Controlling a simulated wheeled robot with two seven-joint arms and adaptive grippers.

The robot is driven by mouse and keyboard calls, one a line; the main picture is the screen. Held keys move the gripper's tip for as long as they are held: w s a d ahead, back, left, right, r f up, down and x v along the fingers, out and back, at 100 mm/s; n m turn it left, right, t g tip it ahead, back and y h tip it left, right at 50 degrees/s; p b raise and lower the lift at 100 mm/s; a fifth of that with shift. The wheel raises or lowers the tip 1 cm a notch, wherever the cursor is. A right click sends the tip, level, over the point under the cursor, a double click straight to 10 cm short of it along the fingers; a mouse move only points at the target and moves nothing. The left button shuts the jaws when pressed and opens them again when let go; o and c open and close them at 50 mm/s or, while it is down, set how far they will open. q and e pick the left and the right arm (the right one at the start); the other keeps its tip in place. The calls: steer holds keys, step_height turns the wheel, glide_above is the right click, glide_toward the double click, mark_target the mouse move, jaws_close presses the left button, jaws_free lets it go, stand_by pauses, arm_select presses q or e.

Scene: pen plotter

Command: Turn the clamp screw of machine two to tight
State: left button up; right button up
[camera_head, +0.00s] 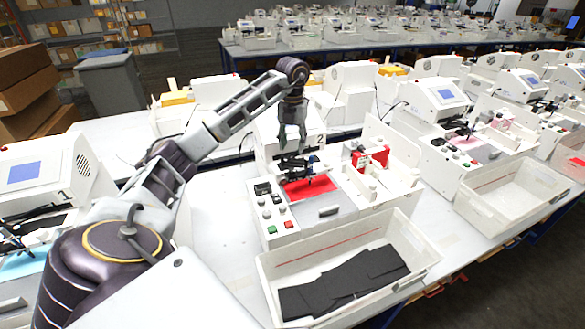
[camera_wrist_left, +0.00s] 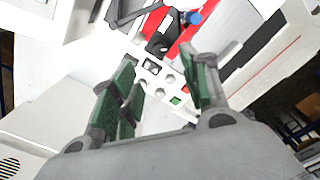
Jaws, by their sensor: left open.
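Machine two (camera_head: 345,205) is the white plotter with a "2" on its rear housing. It has a red sheet (camera_head: 309,187) on its bed and a black pen carriage (camera_head: 291,170) above the sheet. A small blue knob (camera_head: 314,159) on the carriage, also in the left wrist view (camera_wrist_left: 194,18), looks like the clamp screw; its setting is too small to tell. My left gripper (camera_head: 292,146) is open and empty, pointing down just above and behind the carriage. Its green-padded fingers (camera_wrist_left: 163,75) are apart in the left wrist view, with the knob beyond them. My right gripper is not in view.
A white bin (camera_head: 420,248) with black sheets (camera_head: 345,283) stands in front of machine two. Buttons (camera_head: 271,213) line its left front. Machine one (camera_head: 45,180) is at left, with bare table between. More plotters stand right and behind.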

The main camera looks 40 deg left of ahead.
mark_target(292, 170)
arm_select(q)
steer(key=shift+f, duration=1.55)
steer(key=shift+f+p, duration=1.05)
steer(key=shift+f, duration=2.65)
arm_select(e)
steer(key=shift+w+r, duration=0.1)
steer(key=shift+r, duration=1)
arm_select(q)
jaws_close()
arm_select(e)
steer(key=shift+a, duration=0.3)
